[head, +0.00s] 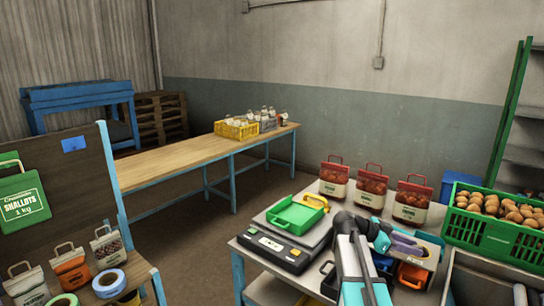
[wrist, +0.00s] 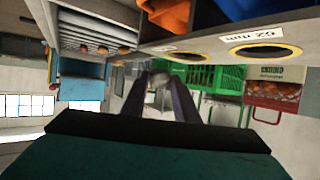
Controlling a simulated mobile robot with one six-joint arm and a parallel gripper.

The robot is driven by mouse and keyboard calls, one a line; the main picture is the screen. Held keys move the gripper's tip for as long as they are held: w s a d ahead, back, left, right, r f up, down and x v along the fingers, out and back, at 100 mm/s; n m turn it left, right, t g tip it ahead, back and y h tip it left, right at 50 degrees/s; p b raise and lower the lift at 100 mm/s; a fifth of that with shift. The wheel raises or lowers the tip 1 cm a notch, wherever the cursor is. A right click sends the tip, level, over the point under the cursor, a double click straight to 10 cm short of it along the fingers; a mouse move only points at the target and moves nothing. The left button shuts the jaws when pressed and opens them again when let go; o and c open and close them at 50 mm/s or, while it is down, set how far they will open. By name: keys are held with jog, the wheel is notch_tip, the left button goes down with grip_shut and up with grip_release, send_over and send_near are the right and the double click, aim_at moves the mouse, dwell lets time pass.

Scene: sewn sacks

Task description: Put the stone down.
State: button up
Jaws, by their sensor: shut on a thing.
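My gripper (wrist: 160,88) shows in the wrist view with its two dark fingers closed around a small greyish thing, which looks like the stone (wrist: 158,93). The stone is partly hidden between the fingers and its outline is blurred. In the head view my gripper (head: 412,247) reaches right over the right side of the near workbench. I cannot make out the stone there. The gripper appears above the bench, near the orange and blue bins.
A scale (head: 275,245) with a green tray (head: 297,214) stands left of my arm. Several red-topped sacks (head: 372,187) line the bench's back. A green crate (head: 497,226) of round brown produce stands right. A long wooden table (head: 180,163) is mostly clear.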

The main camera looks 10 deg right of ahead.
jog(key=w+a+n+t+y+b, duration=0.15)
jog(key=w+a+n+t, duration=0.35)
jog(key=a, duration=0.5)
jog(key=w+a+n+t+y, duration=0.2)
jog(key=w+a+n+t, duration=0.2)
jog(key=a, duration=0.7)
jog(key=w+a+n+t+y+b, duration=0.15)
jog(key=w+a+n+t, duration=0.35)
jog(key=a, duration=0.5)
jog(key=w+a+r+n+t+y, duration=0.2)
jog(key=w+a+r+n+y, duration=0.1)
jog(key=a+r+n+y, duration=0.3)
jog(key=shift+a+r+y, duration=0.75)
jog(key=shift+a+y, duration=0.15)
jog(key=shift+y, duration=0.2)
jog(key=shift+a, duration=0.2)
